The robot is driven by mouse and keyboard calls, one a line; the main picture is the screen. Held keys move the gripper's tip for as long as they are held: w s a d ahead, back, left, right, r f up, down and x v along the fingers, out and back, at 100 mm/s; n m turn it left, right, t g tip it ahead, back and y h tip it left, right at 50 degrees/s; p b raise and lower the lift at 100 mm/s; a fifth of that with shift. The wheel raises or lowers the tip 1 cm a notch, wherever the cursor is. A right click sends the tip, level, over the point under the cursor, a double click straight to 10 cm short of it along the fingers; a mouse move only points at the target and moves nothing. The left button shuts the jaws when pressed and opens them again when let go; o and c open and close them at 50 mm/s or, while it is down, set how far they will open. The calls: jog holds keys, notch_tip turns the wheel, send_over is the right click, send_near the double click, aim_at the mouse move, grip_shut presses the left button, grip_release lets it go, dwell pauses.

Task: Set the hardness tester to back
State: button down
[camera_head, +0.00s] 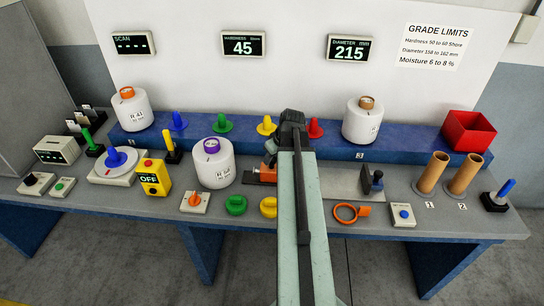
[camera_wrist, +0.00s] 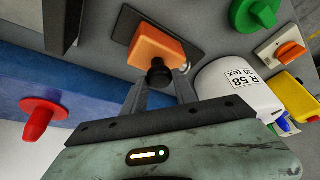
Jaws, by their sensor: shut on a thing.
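An orange block with a black knob (camera_wrist: 158,72), which looks like the hardness tester (camera_wrist: 155,47), sits on a dark plate (camera_wrist: 192,28). In the head view the orange block (camera_head: 267,173) shows left of my arm, in front of the blue step, partly hidden by my arm. My gripper (camera_wrist: 162,82) is shut on the black knob; the wrist view shows a finger on each side of it. In the head view my gripper's tips (camera_head: 272,152) are mostly hidden behind my arm. The hardness display (camera_head: 243,44) reads 45.
A white bobbin (camera_head: 214,165) stands close left of the orange block. Green (camera_head: 236,205) and yellow (camera_head: 268,207) knobs lie in front. Coloured cones, including a red one (camera_head: 315,128), stand on the blue step behind. A grey plate (camera_head: 338,181) lies to the right.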

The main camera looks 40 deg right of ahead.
jog(key=c, duration=1)
grip_release()
jog(key=shift+s+d, duration=0.35)
jog(key=shift+w+a, duration=0.15)
jog(key=shift+a, duration=0.05)
jog(key=p+v, duration=0.7)
jog(key=v, duration=0.1)
jog(key=shift+w+f, duration=0.1)
jog(key=w+a+f+g+y+b, duration=0.1)
jog(key=w+a+f+b, duration=0.15)
jog(key=a, duration=0.65)
jog(key=w+a+f+g+b, duration=0.15)
jog(key=w+a, duration=0.25)
jog(key=a, duration=0.6)
jog(key=a+f+g+b, duration=0.1)
jog(key=a+f, duration=0.1)
jog(key=a, duration=0.9)
jog(key=a+f+n+g+b, duration=0.1)
jog(key=a+f, duration=0.1)
jog(key=a, duration=0.9)
jog(key=shift+s+a+h, duration=0.2)
jog(key=shift+s+h, duration=0.1)
jog(key=shift+s, duration=0.2)
